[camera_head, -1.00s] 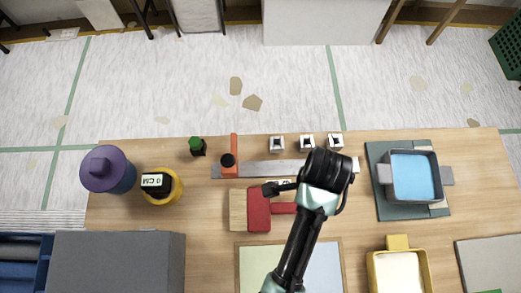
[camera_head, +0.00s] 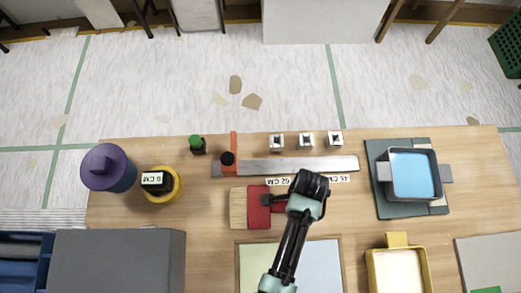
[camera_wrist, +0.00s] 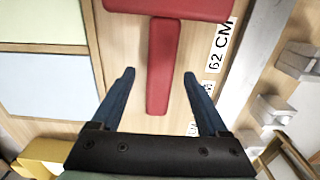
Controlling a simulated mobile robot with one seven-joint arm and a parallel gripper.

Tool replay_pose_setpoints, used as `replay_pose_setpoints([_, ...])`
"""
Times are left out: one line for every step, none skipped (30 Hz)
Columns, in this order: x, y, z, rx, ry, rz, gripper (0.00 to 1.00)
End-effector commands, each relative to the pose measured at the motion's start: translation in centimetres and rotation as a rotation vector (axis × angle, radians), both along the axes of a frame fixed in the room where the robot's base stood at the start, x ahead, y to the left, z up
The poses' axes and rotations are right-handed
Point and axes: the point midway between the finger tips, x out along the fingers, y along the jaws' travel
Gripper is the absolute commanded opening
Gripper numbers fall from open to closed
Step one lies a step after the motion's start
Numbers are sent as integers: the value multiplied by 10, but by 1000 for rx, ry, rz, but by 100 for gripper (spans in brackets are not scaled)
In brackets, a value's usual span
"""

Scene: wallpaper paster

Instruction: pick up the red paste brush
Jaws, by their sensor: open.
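The red paste brush (camera_head: 258,208) lies on the table in the head view, with pale wooden-coloured bristles (camera_head: 237,208) at its left end and its handle pointing right. My arm hides part of the handle in that view. In the wrist view the red handle (camera_wrist: 161,65) runs between my fingers, with the wide red head at the top edge. My gripper (camera_wrist: 160,75) is open, one finger on each side of the handle and apart from it. It also shows over the brush in the head view (camera_head: 272,201). The height gap to the handle is hard to tell.
A metal ruler (camera_head: 300,165) with an orange slider (camera_head: 229,165) lies behind the brush. A framed two-colour panel (camera_head: 322,262) lies in front. A blue-filled tray (camera_head: 413,174) stands right, a yellow tray (camera_head: 398,270) front right. A grey box (camera_head: 118,262) stands front left.

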Motion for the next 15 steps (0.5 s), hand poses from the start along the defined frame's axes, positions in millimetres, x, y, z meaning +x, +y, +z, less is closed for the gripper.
replay_pose_setpoints([0, 0, -3, 1, 1, -1, 78])
replay_pose_setpoints([0, 0, -4, 1, 1, -1, 78])
replay_pose_setpoints([0, 0, -5, 0, 0, -1, 78])
replay_pose_setpoints([0, 0, -6, 0, -1, 0, 78])
replay_pose_setpoints([0, 0, -6, 0, -1, 0, 78])
replay_pose_setpoints([0, 0, -6, 0, -1, 0, 78])
replay_pose_setpoints([0, 0, -6, 0, -1, 0, 78])
replay_pose_setpoints([0, 0, -5, 0, -1, 0, 78])
replay_pose_setpoints([0, 0, -5, 0, -1, 0, 78])
replay_pose_setpoints([0, 0, -5, 0, -1, 0, 72])
replay_pose_setpoints([0, 0, -5, 0, -1, 0, 67])
replay_pose_setpoints([0, 0, -5, 0, -1, 0, 60])
replay_pose_setpoints([0, 0, -5, 0, -1, 0, 54])
replay_pose_setpoints([0, 0, -5, 0, 0, 0, 49])
replay_pose_setpoints([0, 0, -5, 0, 0, 0, 42])
